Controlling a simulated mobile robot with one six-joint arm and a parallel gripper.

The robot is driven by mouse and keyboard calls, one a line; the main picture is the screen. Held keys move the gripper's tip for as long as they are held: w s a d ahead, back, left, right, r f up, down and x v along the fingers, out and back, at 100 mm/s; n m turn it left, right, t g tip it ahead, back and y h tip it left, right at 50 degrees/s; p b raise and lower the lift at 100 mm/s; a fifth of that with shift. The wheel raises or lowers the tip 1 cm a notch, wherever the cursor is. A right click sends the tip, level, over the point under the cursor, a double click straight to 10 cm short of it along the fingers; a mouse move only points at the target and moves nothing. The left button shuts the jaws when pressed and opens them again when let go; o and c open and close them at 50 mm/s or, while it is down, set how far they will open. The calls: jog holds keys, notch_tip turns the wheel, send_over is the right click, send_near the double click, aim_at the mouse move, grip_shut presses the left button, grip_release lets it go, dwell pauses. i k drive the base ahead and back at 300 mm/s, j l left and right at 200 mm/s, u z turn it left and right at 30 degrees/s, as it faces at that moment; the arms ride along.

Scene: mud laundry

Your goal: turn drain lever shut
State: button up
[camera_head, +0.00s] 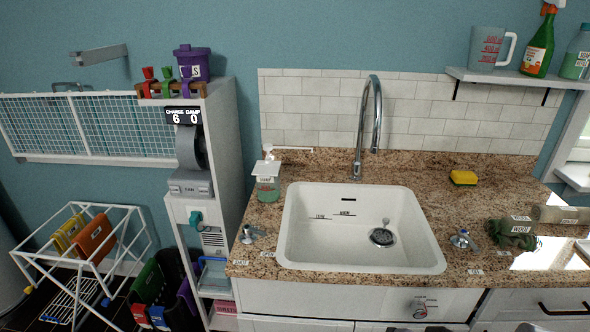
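The white sink (300,238) is set into the granite counter, with a dark drain (382,237) at the right of its floor. Metal tap handles stand left (249,234) and right (463,240) of the sink. No water shows clearly in the basin. My gripper is not clearly visible; dark shapes at the bottom edge are cut off.
A tall faucet (370,115) rises behind the sink. A soap dispenser (268,178) stands left, a yellow sponge (463,177) right. Rolled green cloth (512,234) lies on the right counter. A white shelf unit (226,130) and drying rack (85,245) stand left.

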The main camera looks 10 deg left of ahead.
aim_at(247, 229)
jog(key=i+u, duration=0.2)
jog(key=i, duration=0.85)
jog(key=j, duration=0.05)
